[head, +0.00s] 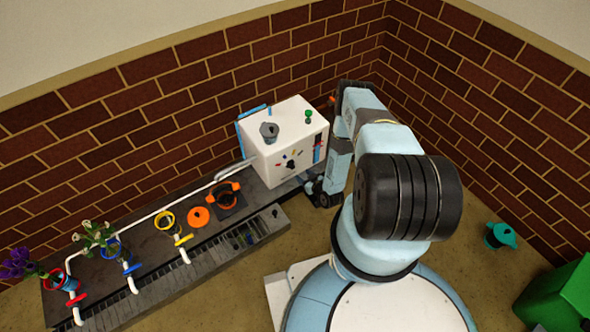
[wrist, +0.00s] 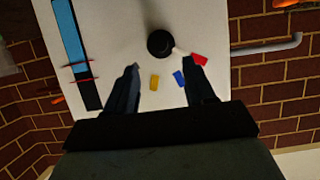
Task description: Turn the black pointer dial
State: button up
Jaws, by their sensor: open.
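The black pointer dial (wrist: 160,43) is a round knob on the white face of a box (head: 275,150). In the wrist view a pale pointer extends from it toward a red mark (wrist: 200,59). A blue mark (wrist: 179,78) and a yellow mark (wrist: 154,81) sit on the same face. The dial also shows small in the head view (head: 291,165). My gripper (wrist: 164,64) is open, its two fingers apart and empty, with the dial just beyond the gap between the fingertips. In the head view my gripper (head: 323,196) is low beside the box's right side.
A blue strip gauge (wrist: 66,35) with red markers is on the same face. A grey pipe (wrist: 268,46) leaves the box's side. A dark bench (head: 150,265) holds flower pots, coloured valves and an orange pot (head: 223,194). A teal can (head: 500,235) stands on the floor at right.

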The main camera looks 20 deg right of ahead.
aim_at(294, 167)
jog(key=x, duration=0.9)
jog(key=shift+c, duration=0.3)
jog(key=c, duration=0.9)
jog(key=shift+d, duration=0.2)
grip_shut()
